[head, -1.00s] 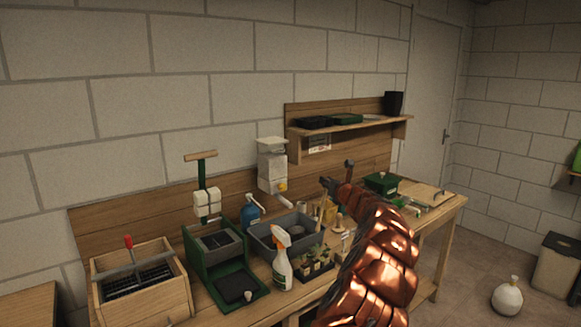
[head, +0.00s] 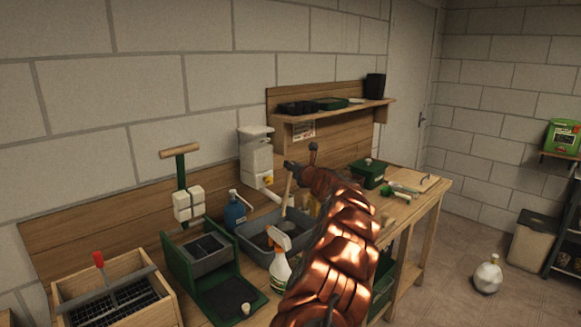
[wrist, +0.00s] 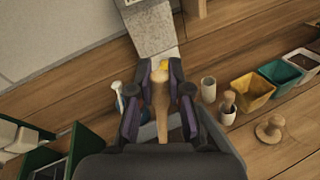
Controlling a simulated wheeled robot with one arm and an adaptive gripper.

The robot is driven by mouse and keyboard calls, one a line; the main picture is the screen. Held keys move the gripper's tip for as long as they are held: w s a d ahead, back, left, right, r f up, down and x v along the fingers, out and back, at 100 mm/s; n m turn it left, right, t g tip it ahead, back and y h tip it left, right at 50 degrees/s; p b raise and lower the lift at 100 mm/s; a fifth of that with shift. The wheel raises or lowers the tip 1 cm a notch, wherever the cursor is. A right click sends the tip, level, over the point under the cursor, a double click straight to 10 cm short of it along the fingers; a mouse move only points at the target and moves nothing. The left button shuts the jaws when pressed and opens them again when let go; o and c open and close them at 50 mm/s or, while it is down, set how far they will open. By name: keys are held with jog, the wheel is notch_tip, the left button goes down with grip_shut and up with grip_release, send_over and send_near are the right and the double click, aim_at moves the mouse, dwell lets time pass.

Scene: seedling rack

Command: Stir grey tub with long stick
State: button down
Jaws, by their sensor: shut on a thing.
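My gripper (head: 291,167) is above the grey tub (head: 252,250) in the head view. It is shut on a long wooden stick (head: 287,190), which points down toward the tub. In the wrist view the stick (wrist: 161,105) sits between the two dark finger pads of my gripper (wrist: 155,76). The tub stands on the bench, partly hidden by a spray bottle and my arm. I cannot tell whether the stick's lower end touches the tub's contents.
A white dispenser (head: 256,160) is on the wall behind the tub. A blue bottle (head: 235,213) and a spray bottle (head: 281,268) stand close to the tub. A green press (head: 205,275) is to its left. Small pots (wrist: 252,88) stand at the right in the wrist view.

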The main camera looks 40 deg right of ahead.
notch_tip(320, 180, down, 14)
jog(key=b, duration=0.9)
jog(key=shift+r, duration=0.25)
jog(key=shift+s+a, duration=0.1)
jog(key=shift+a, duration=0.05)
dwell(0.4)
